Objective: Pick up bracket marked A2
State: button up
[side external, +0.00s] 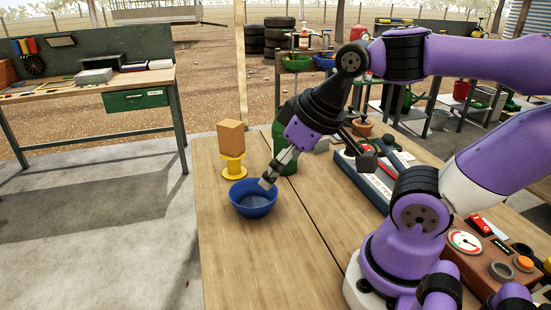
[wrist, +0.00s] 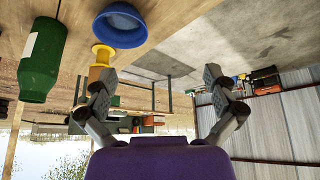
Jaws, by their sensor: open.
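I cannot pick out any bracket marked A2 in either view; no A2 marking is readable. My gripper (side external: 317,172) is above the wooden table, its fingers spread wide with nothing between them. In the side view one fingertip overlaps the right rim of a blue bowl (side external: 253,198); I cannot tell whether they touch. In the wrist view both fingers (wrist: 158,75) show apart and empty. A long pale case with lettering (side external: 366,185) lies to the right of my gripper, partly hidden by my arm; its lettering is too small to read.
A wooden block (side external: 231,134) sits on a yellow spool (side external: 233,166) behind the bowl. A green bottle (side external: 286,160) stands behind my finger; it also shows in the wrist view (wrist: 42,60). A gauge box (side external: 490,262) is at right. The table's front left is clear.

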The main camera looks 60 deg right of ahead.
jog(key=w+d+r+m+h, duration=0.1)
jog(key=w+d+r+m, duration=0.15)
jog(key=w+d, duration=0.8)
jog(key=d, duration=0.3)
jog(key=w+d+f+m+h, duration=0.1)
jog(key=w+d, duration=0.1)
jog(key=d, duration=0.4)
jog(key=w+d+t+h, duration=0.1)
jog(key=w+d, duration=0.1)
jog(key=d, duration=0.3)
jog(key=shift+w+d+f+m, duration=0.25)
jog(key=shift+w+d, duration=0.05)
jog(key=shift+d, duration=0.1)
jog(key=s+d+f+m+h, duration=0.15)
jog(key=d+f, duration=0.25)
jog(key=d, duration=0.7)
jog(key=m+g+y, duration=0.1)
jog(key=g+y, duration=0.1)
jog(key=g, duration=0.1)
send_over(323, 145)
notch_tip(323, 145, down, 6)
jog(key=f, duration=0.1)
jog(key=x, duration=0.5)
jog(key=shift+a+f, duration=0.15)
jog(key=shift+a, duration=0.1)
jog(key=shift+w+d+f, duration=0.15)
jog(key=shift+w+f, duration=0.05)
jog(key=shift+f, duration=0.3)
jog(key=c, duration=1.2)
